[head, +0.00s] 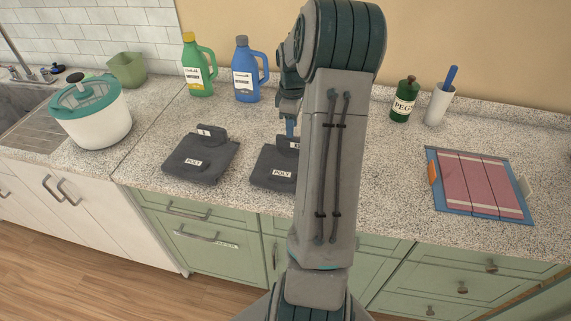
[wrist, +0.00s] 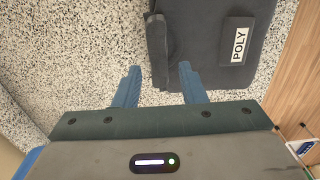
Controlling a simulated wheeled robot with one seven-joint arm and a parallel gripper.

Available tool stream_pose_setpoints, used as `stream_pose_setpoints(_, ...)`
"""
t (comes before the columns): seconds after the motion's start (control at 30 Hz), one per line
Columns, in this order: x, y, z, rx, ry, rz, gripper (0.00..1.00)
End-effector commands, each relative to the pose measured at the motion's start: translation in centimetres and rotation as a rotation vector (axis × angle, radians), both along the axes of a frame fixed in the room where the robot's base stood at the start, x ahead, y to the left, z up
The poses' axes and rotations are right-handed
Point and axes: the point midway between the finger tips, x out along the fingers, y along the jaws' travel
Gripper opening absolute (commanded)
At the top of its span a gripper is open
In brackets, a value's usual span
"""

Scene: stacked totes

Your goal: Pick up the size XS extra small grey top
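Two folded dark grey tops lie on the counter in the head view, each with a white POLY label and a raised collar part bearing a small size tag. The left top (head: 190,165) is fully in view, but its size tag is too small to read. The right top (head: 268,176) is partly hidden behind my arm, its size tag barely showing. One top (wrist: 215,70) fills the upper right of the wrist view. My gripper (wrist: 159,66) is open, its blue fingers on either side of that top's raised edge. In the head view my gripper (head: 290,127) is mostly hidden.
A green bottle (head: 200,75) and a blue bottle (head: 247,80) stand behind the tops. A white pot (head: 95,120) is at left. A green POLY-like jar (head: 403,108), a white cup (head: 437,105) and a striped folded cloth (head: 480,185) are at right.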

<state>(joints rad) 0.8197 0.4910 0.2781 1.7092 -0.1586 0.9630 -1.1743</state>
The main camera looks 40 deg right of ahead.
Motion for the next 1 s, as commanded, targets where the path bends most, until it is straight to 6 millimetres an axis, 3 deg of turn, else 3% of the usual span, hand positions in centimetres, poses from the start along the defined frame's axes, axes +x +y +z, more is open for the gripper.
stream_pose_setpoints(0.17, 0.0, 0.0, -1.1, 0.002, 0.002, -0.001, 0.37)
stream_pose_setpoints(0.5, 0.0, -0.3, -5.5, 0.003, 0.000, -0.001, 0.37)
stream_pose_setpoints(0.77, 0.0, -0.3, -5.8, 0.001, -0.002, -0.001, 0.37)
stream_pose_setpoints(0.9, 0.0, -0.3, -5.8, 0.001, -0.002, -0.001, 0.01)
stream_pose_setpoints(1.0, 0.0, -0.3, -5.8, 0.001, -0.002, -0.001, 0.00)
